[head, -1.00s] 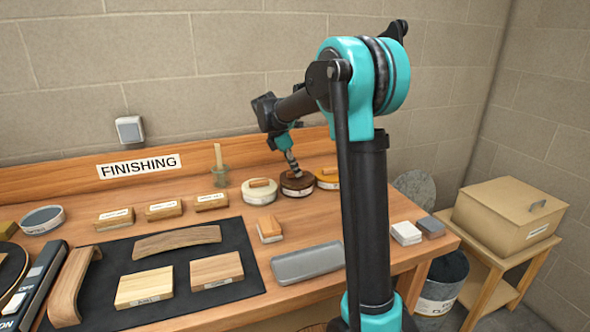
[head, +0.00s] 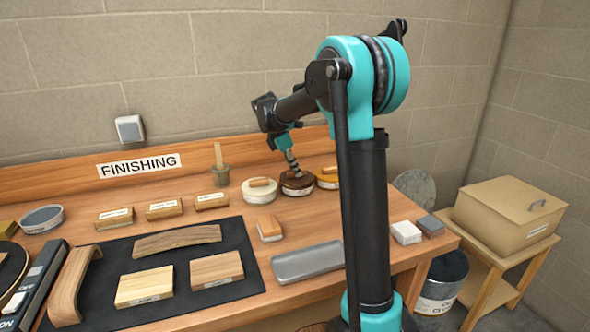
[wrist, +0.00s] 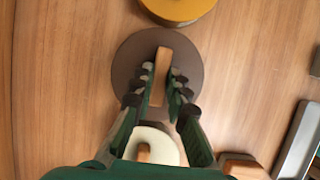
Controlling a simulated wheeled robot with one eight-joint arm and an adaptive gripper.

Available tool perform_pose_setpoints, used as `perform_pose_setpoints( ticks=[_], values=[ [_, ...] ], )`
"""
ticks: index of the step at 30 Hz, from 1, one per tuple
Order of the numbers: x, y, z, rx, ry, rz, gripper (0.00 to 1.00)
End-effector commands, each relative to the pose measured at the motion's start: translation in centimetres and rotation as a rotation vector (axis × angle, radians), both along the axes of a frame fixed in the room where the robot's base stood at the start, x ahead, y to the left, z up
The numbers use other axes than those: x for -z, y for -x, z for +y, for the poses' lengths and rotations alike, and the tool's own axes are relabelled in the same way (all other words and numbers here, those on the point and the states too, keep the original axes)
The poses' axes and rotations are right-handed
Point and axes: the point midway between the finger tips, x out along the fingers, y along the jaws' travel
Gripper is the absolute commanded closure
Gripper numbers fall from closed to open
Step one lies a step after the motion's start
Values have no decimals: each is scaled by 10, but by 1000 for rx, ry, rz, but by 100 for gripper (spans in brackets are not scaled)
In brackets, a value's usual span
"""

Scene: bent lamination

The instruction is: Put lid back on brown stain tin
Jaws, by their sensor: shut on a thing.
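The brown stain tin (head: 297,190) stands at the back of the bench, between a cream-lidded tin and a yellow-lidded tin. Its dark brown round lid (wrist: 130,75) has a wooden bar handle (wrist: 160,75). My gripper (wrist: 161,80) is shut on this handle, with one finger on each side. In the head view my gripper (head: 294,173) reaches down onto the lid from above. The lid lies over the tin, and no clear gap shows between them. I cannot tell whether it is fully seated. The tin's body is hidden below the lid in the wrist view.
The cream-lidded tin (head: 262,192) is close on the left, and the yellow-lidded tin (head: 328,181) close on the right. A jar with a stick (head: 220,174) stands further left. A sanding block (head: 269,228) and grey tray (head: 306,262) lie in front.

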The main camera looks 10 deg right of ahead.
Motion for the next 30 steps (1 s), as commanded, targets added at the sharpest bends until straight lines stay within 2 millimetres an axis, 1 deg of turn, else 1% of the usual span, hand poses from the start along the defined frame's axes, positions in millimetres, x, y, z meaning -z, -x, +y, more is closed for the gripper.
perform_pose_setpoints(
  ticks=[11,12,18,24,29,30],
  values=[
    [0,0,0,0,0,0,100],
    [0,0,0,0,0,0,84],
    [0,0,0,0,0,0,61],
    [0,0,0,0,0,0,61],
    [0,0,0,0,0,0,41],
    [0,0,0,0,0,0,40]
  ],
)
